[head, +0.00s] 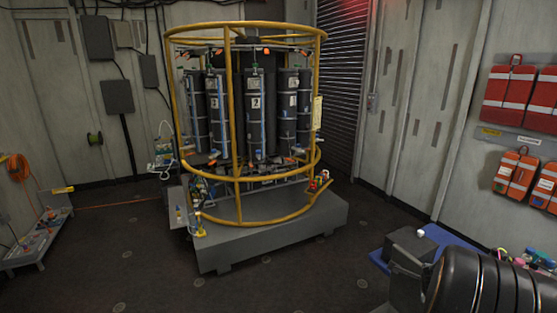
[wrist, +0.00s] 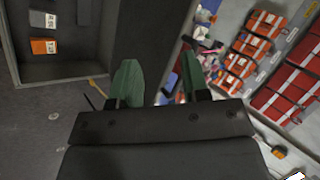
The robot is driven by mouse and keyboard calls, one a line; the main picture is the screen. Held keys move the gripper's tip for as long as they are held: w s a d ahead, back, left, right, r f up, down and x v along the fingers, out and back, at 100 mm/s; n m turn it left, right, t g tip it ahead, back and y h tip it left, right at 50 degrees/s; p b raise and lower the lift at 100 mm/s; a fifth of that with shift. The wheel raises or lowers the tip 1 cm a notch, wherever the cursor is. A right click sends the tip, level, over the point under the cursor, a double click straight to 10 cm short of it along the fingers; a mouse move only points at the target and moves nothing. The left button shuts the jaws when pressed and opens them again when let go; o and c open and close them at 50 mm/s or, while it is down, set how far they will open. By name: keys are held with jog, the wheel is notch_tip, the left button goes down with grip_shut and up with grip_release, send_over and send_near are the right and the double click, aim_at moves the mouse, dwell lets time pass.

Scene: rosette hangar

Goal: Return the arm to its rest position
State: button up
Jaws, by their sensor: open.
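My gripper (wrist: 157,85) shows in the wrist view with its two green fingers apart and nothing between them. Beyond the fingertips lie the floor and the edge of a surface with small items. My dark, ribbed arm (head: 495,280) shows at the bottom right of the head view. The gripper's fingers cannot be made out in the head view.
A yellow-framed rosette of dark cylinders (head: 256,100) stands on a grey plinth (head: 270,238). Red bags (head: 508,95) and orange bags (head: 515,174) hang on the right wall. A blue surface (head: 445,238) lies beside my arm. The floor (head: 120,255) at front left is clear.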

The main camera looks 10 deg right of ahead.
jog(key=w+a+r+n+y, duration=0.2)
jog(key=a+n+y, duration=0.3)
jog(key=a+n, duration=0.75)
jog(key=s+a+r+n+b, duration=0.1)
jog(key=s+a+r+n, duration=0.1)
jog(key=a, duration=0.5)
jog(key=s+a+r+n+b, duration=0.1)
jog(key=s+a+r+n, duration=0.1)
jog(key=s+a+n, duration=0.2)
jog(key=s+a+r+n+g+y, duration=0.1)
jog(key=s+a+n, duration=0.2)
jog(key=a+n, duration=0.4)
jog(key=a, duration=0.4)
jog(key=shift+a+r+b, duration=0.4)
jog(key=shift+s, duration=0.15)
